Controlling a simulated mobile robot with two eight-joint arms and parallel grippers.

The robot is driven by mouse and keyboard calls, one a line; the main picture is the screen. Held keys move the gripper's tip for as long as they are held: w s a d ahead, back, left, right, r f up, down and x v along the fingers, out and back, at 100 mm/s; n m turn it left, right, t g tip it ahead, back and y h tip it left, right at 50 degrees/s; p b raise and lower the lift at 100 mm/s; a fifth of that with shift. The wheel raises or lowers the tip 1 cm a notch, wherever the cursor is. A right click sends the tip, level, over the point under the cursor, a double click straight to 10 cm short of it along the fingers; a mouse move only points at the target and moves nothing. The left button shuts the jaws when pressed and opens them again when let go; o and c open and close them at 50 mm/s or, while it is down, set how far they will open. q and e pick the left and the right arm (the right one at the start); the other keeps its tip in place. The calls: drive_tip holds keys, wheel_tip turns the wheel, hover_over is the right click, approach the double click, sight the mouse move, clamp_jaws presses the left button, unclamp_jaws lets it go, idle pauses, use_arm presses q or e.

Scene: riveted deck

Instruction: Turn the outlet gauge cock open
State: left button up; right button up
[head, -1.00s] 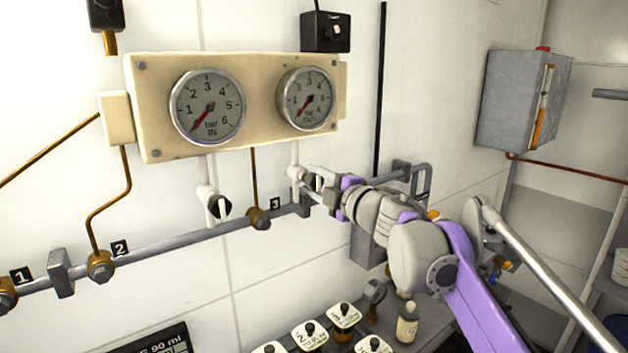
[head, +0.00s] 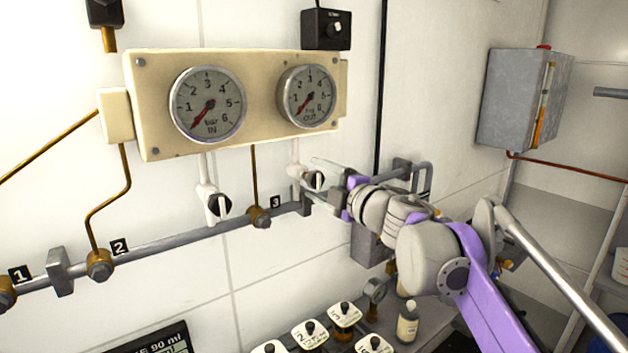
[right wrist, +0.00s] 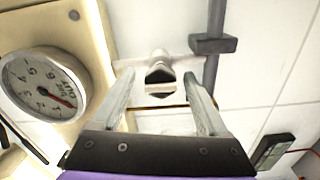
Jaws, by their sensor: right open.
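The outlet gauge cock (head: 296,173) is a white fitting under the OUT gauge (head: 307,96), with a dark round face and pale lever (head: 316,180). My right gripper (head: 311,179) is open at it, one finger above and one below the lever in the head view. In the right wrist view the cock (right wrist: 159,72) lies between the spread fingertips, with a visible gap on each side. The OUT needle points low left, near the bottom of its scale. My left gripper is not in view.
The inlet cock (head: 212,201) hangs under the IN gauge (head: 207,104), left of my gripper. A grey pipe (head: 180,236) runs along the wall below. A grey box (head: 515,100) is on the right wall. Labelled blocks (head: 310,334) and a bottle (head: 408,321) stand below.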

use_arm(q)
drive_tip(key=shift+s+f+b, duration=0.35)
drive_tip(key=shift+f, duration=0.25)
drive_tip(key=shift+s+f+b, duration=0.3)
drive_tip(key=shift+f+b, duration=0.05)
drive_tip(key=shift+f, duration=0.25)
use_arm(e)
drive_tip(key=v, duration=0.9)
drive_tip(key=shift+s, duration=0.25)
drive_tip(key=shift+d, duration=0.1)
drive_tip(key=s+d+f+m+h, duration=0.3)
drive_tip(key=d+f+m+h, duration=0.35)
drive_tip(key=f+m, duration=0.2)
drive_tip(key=s+d+f+m+h, duration=0.4)
drive_tip(key=d+f+m+h, duration=0.2)
drive_tip(key=d+f+m, duration=0.3)
drive_tip(key=s+a+f+m+g, duration=0.1)
drive_tip(key=s+f+g, duration=0.2)
drive_tip(key=s+f, duration=0.4)
drive_tip(key=s+a+f+m+g+y, duration=0.1)
drive_tip(key=s+a+f+m+g, duration=0.1)
drive_tip(key=s+f, duration=0.5)
drive_tip(key=s+a+f+m+g+y, duration=0.1)
drive_tip(key=s+f+g, duration=0.3)
drive_tip(key=f, duration=0.9)
drive_tip(key=s+m, duration=0.1)
drive_tip(key=s, duration=0.2)
drive_tip(key=shift+a+f, duration=0.2)
drive_tip(key=shift+a, duration=0.05)
